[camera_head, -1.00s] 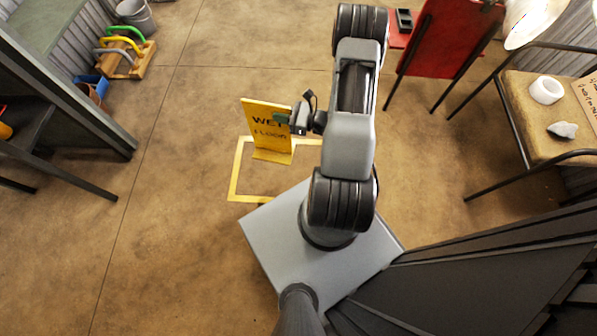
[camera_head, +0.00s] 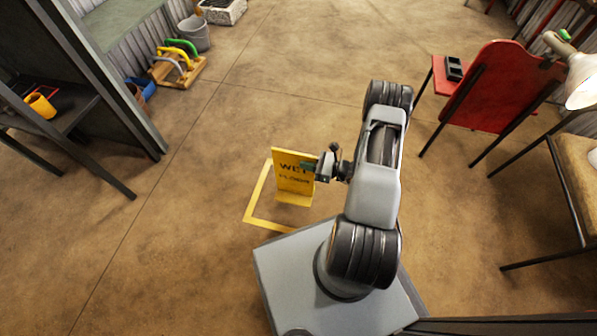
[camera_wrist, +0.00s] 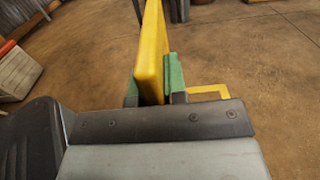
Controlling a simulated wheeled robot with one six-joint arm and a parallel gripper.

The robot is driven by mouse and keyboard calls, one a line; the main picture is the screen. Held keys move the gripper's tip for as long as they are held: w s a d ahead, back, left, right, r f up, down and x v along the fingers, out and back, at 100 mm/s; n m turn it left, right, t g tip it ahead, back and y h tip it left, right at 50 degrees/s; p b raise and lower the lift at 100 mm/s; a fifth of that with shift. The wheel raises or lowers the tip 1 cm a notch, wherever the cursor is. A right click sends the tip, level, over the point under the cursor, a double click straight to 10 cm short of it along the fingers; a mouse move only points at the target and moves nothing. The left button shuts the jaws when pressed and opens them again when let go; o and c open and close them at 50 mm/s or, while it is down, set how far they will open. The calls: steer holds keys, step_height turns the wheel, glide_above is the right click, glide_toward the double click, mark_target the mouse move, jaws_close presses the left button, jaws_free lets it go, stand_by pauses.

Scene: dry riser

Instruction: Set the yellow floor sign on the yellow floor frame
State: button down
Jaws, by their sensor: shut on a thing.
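The yellow floor sign (camera_head: 294,180) stands upright, with "WET FLOOR" lettering facing the head camera. My gripper (camera_head: 317,169) is shut on its upper right edge. In the wrist view the sign (camera_wrist: 152,50) is a yellow slab between the green finger pads of my gripper (camera_wrist: 155,80). A corner of the frame (camera_wrist: 210,92) shows in the wrist view. I cannot tell whether the sign touches the floor.
A red chair (camera_head: 493,88) stands at the right, beside a tan-topped seat or table (camera_head: 578,170). A dark shelf (camera_head: 75,120) is at the left. A wooden rack (camera_head: 178,72) and a grey bucket (camera_head: 195,33) stand behind it. The floor between is clear.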

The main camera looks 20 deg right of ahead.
mark_target(297, 169)
steer(key=shift+w+a+f+b, duration=0.3)
steer(key=shift+w+f+b, duration=0.5)
steer(key=shift+f, duration=0.65)
steer(key=shift+w+a+f+b, duration=0.35)
steer(key=shift+w+f+b, duration=0.45)
steer(key=shift+f, duration=0.7)
steer(key=shift+w+a+f+b, duration=0.3)
steer(key=shift+w+f+b, duration=0.25)
steer(key=shift+f+b, duration=0.7)
steer(key=shift+f, duration=0.35)
steer(key=c, duration=1.2)
jaws_free()
steer(key=shift+o, duration=0.2)
